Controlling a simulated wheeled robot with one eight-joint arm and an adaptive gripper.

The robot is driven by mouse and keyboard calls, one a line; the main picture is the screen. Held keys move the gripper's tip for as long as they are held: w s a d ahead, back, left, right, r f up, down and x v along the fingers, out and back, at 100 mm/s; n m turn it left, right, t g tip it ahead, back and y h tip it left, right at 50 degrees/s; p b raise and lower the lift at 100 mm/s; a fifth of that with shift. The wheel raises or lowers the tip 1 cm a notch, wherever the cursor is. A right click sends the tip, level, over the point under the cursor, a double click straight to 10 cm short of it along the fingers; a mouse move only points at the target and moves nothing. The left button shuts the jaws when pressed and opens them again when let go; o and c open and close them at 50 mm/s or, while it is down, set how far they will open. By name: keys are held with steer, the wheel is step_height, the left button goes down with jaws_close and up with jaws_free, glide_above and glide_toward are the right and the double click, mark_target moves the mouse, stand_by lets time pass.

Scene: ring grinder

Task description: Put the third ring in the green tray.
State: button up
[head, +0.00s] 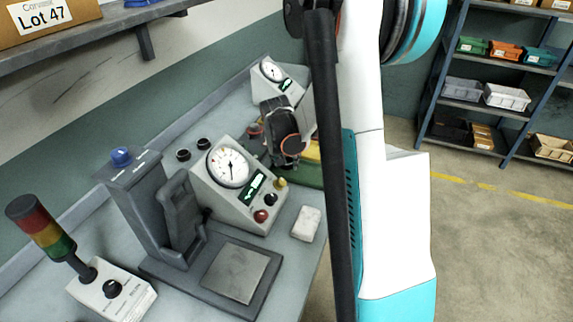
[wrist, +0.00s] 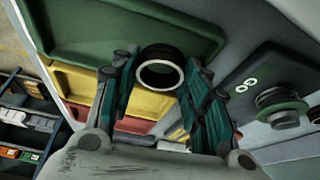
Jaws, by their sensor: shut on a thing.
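My gripper (wrist: 160,85) is shut on a dark ring with a bright metal rim (wrist: 160,74), which sits between the fingertips in the wrist view. The green tray (wrist: 105,38) fills the upper left of that view, just beyond the ring. Whether the ring is over the tray or beside it I cannot tell. In the head view my gripper (head: 283,145) is just above the back of the bench. The green tray (head: 290,174) shows partly below it, mostly hidden by my gripper and arm.
A yellow tray (wrist: 150,98) and a red tray (wrist: 115,122) lie beside the green one. A dark plate marked GO (wrist: 245,85) carries a round metal piece on a green base. A gauge box (head: 232,190) and a press-like stand (head: 165,210) occupy the bench. Shelves stand at the right.

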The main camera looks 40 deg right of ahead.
steer(key=shift+f, duration=0.9)
steer(key=shift+r, duration=0.1)
steer(key=o, duration=0.9)
steer(key=shift+o, duration=0.2)
steer(key=shift+a+r, duration=0.1)
steer(key=shift+r, duration=0.2)
steer(key=p+v, duration=0.3)
steer(key=v, duration=0.8)
steer(key=shift+r, duration=0.2)
